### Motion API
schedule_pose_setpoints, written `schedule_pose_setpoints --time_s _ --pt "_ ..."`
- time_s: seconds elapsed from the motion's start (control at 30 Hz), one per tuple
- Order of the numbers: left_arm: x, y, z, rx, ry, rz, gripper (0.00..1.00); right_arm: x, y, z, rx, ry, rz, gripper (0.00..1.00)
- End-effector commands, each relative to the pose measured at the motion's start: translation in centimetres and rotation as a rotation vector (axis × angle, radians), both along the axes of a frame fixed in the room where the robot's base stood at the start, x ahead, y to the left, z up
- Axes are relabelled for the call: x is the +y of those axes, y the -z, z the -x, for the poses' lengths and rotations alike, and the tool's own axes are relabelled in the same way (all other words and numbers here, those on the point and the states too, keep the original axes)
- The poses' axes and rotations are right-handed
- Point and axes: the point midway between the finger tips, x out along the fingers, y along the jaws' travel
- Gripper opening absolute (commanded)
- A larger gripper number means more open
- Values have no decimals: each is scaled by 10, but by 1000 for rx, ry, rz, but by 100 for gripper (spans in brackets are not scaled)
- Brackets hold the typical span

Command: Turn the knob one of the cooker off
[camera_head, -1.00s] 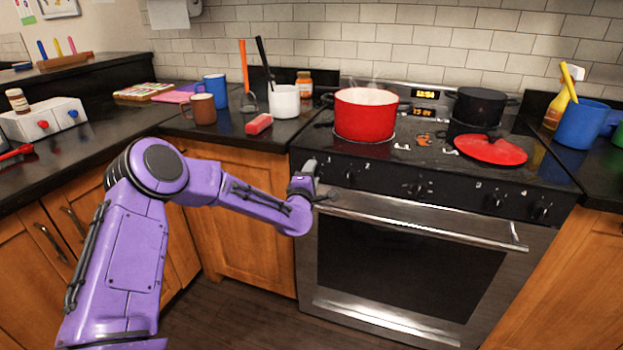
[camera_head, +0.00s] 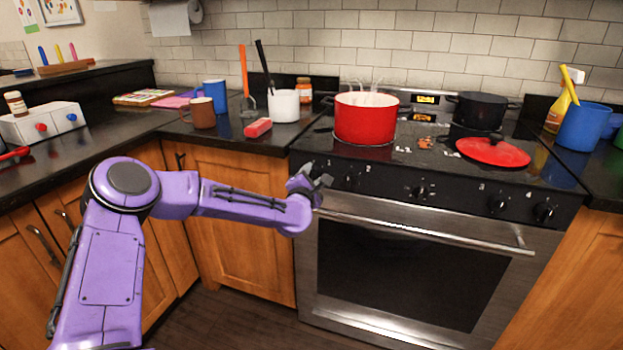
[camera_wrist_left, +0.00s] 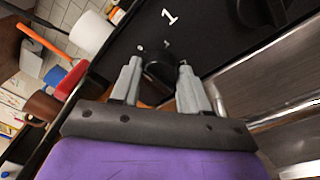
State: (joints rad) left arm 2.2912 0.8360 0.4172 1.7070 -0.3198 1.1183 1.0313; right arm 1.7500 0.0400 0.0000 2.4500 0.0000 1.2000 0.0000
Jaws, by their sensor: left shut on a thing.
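The cooker (camera_head: 405,265) has a black front panel with several knobs above a steel oven door. My left gripper (camera_head: 322,181) is at the left end of this panel. In the left wrist view, the fingers of my left gripper (camera_wrist_left: 161,82) stand on either side of a dark knob (camera_wrist_left: 160,72), just below the white number 1, and are shut on it. The gripper hides most of this knob in the head view. Another black knob (camera_wrist_left: 262,12) shows further along the panel. My right gripper is not in view.
A steaming red pot (camera_head: 366,118) and a black pot (camera_head: 481,110) stand on the hob, with a red lid (camera_head: 492,152) in front. The oven handle (camera_head: 430,224) runs just below the knobs. Mugs (camera_head: 202,113) and a white utensil holder (camera_head: 284,105) stand on the left counter.

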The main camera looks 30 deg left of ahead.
Motion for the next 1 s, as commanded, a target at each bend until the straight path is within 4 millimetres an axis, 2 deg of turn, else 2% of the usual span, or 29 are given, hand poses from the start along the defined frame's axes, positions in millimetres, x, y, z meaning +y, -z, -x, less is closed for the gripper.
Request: schedule_pose_setpoints --time_s 0.3,0.33,0.37,0.4,0.73,0.87,1.0 --pt "1 1 1 1 -2 4 15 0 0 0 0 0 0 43" --pt "1 1 1 1 -2 4 55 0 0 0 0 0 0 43" --pt "1 1 0 1 -2 4 65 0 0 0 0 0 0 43" --pt "1 1 0 1 -2 4 70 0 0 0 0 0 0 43" --pt "-2 0 5 0 1 3 70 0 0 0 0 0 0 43" --pt "-10 0 27 0 2 6 70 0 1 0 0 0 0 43" --pt "-22 0 60 0 0 6 70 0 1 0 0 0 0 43"
